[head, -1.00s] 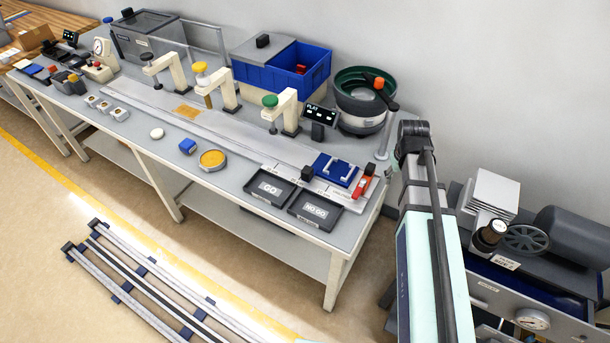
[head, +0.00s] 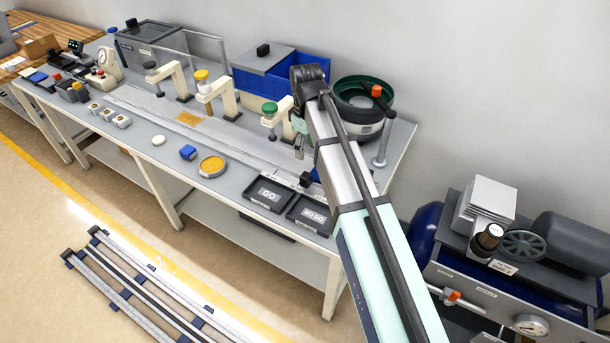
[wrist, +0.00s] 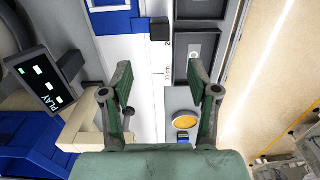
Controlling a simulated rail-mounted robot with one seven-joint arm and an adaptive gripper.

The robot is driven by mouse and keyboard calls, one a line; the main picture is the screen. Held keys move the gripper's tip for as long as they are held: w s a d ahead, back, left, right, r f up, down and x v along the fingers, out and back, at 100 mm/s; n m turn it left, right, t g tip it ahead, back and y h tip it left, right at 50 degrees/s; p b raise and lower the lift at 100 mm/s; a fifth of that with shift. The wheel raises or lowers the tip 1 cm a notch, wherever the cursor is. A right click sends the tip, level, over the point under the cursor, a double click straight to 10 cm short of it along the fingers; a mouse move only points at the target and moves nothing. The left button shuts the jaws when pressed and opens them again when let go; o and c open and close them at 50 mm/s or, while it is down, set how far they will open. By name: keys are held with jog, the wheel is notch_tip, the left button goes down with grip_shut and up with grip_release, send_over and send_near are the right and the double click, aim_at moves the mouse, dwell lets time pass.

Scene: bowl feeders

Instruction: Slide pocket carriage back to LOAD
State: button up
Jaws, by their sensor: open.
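The pocket carriage (wrist: 108,18) shows as a blue plate with a pale part at the top of the wrist view, partly cut off by the frame. In the head view my arm hides most of it. A black block (wrist: 160,29) stands by its edge on the pale, scale-marked track (wrist: 147,70); this block (head: 305,179) also shows beside my arm in the head view. My gripper (wrist: 158,78) is open and empty above the track. Its fingers are apart from the carriage and the block.
The GO (head: 269,206) and NO GO trays (head: 296,222) lie along the bench's front edge. A green-topped gauge stand (head: 271,121), a display (wrist: 43,80) and the bowl feeder (head: 372,127) stand behind the track. An orange dish (head: 212,175) lies farther left.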

aim_at(306, 175)
notch_tip(306, 175, down, 13)
jog(key=p, duration=0.3)
jog(key=shift+f, duration=0.1)
grip_shut()
